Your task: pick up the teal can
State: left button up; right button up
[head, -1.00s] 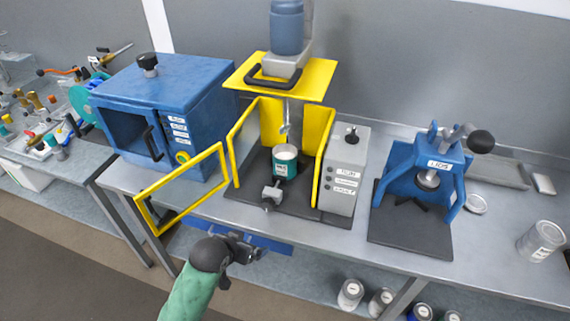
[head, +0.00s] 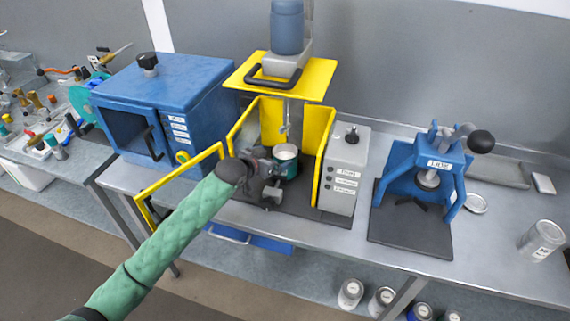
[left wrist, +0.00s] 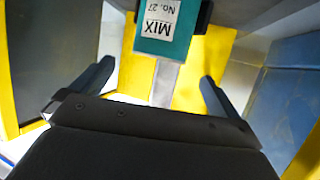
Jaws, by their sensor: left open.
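The teal can (head: 289,168) stands upright inside the yellow-walled mixer bay, with a pale open top or lid. My left gripper (head: 270,170) is at the front left of the can and hides part of it. In the left wrist view the can (left wrist: 176,48) shows its teal side and a label reading "MIX No. 27" at the top of the picture. The left gripper's two fingers (left wrist: 155,85) are spread apart with nothing between them, and the can is beyond them. My right gripper is not in view.
A yellow guard door (head: 180,181) stands open at the left of the bay. The stirrer rod (head: 285,125) hangs above the can. A grey clamp (head: 271,194) sits in front. A grey control box (head: 343,170) is on the right, a blue press (head: 425,178) farther right.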

aim_at(292, 149)
pick_arm(q)
jog(key=p+x, duration=0.5)
jog(key=x, duration=0.1)
jog(key=shift+w+d, duration=0.15)
jog(key=shift+w+d+f, duration=0.3)
jog(key=shift+w+f, duration=0.1)
jog(key=shift+w, duration=0.05)
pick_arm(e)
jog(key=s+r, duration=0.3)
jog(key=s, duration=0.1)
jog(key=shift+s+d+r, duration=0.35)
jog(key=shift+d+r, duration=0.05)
pick_arm(q)
jog(key=c, duration=1.7)
jog(key=shift+r, duration=0.1)
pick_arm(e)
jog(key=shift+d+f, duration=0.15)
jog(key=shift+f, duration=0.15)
